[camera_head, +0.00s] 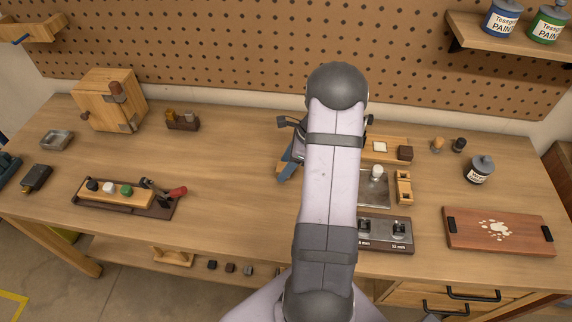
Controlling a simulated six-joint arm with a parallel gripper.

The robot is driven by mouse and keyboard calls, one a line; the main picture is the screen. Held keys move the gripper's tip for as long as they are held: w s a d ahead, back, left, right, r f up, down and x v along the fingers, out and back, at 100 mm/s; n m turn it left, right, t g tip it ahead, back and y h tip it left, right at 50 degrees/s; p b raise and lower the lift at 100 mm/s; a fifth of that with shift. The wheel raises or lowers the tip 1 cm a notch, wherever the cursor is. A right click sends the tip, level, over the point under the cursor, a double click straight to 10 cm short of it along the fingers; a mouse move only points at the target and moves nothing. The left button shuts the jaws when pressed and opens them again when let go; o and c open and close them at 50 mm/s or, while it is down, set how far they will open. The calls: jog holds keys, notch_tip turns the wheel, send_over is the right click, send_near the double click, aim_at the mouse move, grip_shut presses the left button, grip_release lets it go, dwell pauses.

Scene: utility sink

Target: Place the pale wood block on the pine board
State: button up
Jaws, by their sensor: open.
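A light wooden board (399,143), which looks like the pine board, lies at the back of the bench, right of my arm. A whitish square shows on it, and a dark brown block (405,153) sits at its right end. My arm hides the board's left part. I cannot pick out the pale wood block with certainty; it may be hidden behind my arm. My gripper (328,122) is mostly hidden behind my arm at the bench's back. Dark parts of it stick out on both sides, spread apart, left of the board. I see nothing held.
A metal tray (373,188), a notched wooden piece (404,187) and a metal plate (398,235) lie right of my arm. A reddish board (470,238) lies farther right, below a lidded jar (480,170). A blue tool (289,163) is partly hidden.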

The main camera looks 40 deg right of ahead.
jog(key=b+v, duration=0.3)
jog(key=v, duration=0.9)
jog(key=s+a+f+n+g+h, duration=0.1)
jog(key=s+a+n+g, duration=0.25)
jog(key=a+n, duration=1.3)
jog(key=s+a+f+n+h, duration=0.2)
jog(key=s+a+f+n, duration=0.1)
jog(key=s+a+n, duration=0.7)
jog(key=shift+s+a, duration=0.3)
jog(key=shift+o, duration=1)
jog(key=shift+f+n, duration=0.15)
jog(key=shift+n, duration=0.1)
jog(key=shift+w, duration=0.1)
